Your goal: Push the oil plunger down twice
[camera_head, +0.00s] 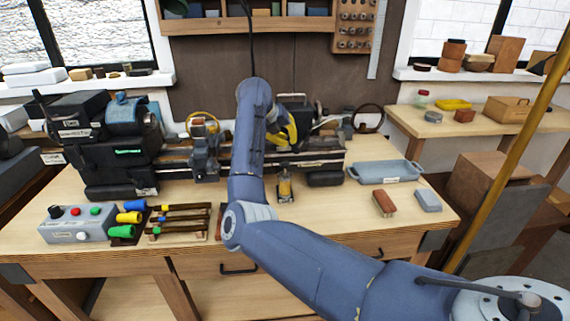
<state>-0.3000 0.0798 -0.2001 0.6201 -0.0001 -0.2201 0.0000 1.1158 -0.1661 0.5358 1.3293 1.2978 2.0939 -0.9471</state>
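A small yellow oiler (285,188) with a dark top stands upright on a dark base on the bench, just right of my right forearm. Its plunger is too small to make out clearly. My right arm comes in from the lower right, bends at the elbow in front of the bench and rises to a wrist above the lathe. My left gripper is not in view.
A lathe (205,160) runs along the back of the bench. A control box (75,224) with coloured buttons and several coloured-handled tools (180,218) lie at left. A blue-grey tray (385,171), a brush-like block (384,203) and a grey block (428,200) lie at right.

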